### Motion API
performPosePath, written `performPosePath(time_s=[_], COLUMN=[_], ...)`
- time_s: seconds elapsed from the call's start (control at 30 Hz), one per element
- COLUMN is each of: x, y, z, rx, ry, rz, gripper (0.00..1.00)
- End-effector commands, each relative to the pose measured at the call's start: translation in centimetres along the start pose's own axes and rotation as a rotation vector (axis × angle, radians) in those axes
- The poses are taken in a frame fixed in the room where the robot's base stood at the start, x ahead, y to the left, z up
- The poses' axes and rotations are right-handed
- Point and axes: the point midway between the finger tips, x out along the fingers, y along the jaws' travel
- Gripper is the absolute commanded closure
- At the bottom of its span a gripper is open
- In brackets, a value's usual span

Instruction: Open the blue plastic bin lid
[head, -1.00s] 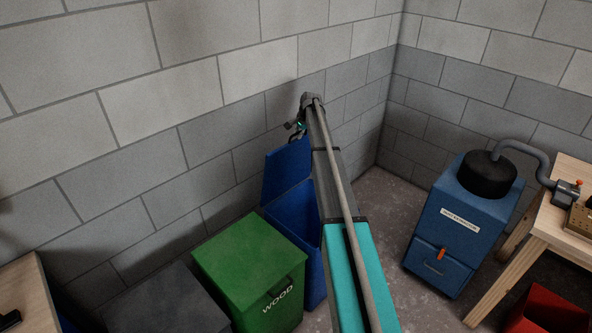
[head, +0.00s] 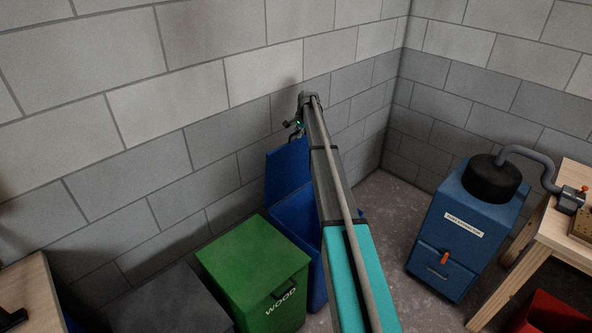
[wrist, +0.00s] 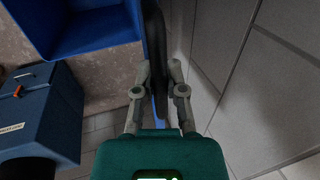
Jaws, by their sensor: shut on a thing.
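The blue plastic bin (head: 318,285) stands against the block wall, right of a green bin, partly hidden behind my arm. Its blue lid (head: 285,172) is swung up and stands steeply near the wall, and the bin's mouth is uncovered. My gripper (head: 296,130) is at the lid's upper edge. In the wrist view my gripper (wrist: 158,76) is shut on a dark handle (wrist: 155,45) on the lid, which shows nearly edge-on as a thin blue strip (wrist: 160,106). The bin's blue inside (wrist: 95,28) shows at upper left there.
The green bin marked WOOD (head: 255,262) stands close on the left, with a dark grey bin (head: 165,300) beyond. A blue machine (head: 460,230) and a wooden bench (head: 545,235) stand right. Bare floor (head: 395,210) lies between. The wall (wrist: 265,75) is close beside my gripper.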

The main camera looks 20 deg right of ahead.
Motion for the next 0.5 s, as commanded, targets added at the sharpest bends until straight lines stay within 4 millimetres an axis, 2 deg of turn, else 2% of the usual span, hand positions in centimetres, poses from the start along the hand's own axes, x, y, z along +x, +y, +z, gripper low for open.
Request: performPosePath(time_s=[0.03,0.5], x=[0.1,1.1], y=[-0.7,-4.6], z=[-0.1,-0.1], rx=[-0.001,-0.002], ry=[0.000,0.000], rz=[0.007,0.078], gripper=[1.00,1.00])
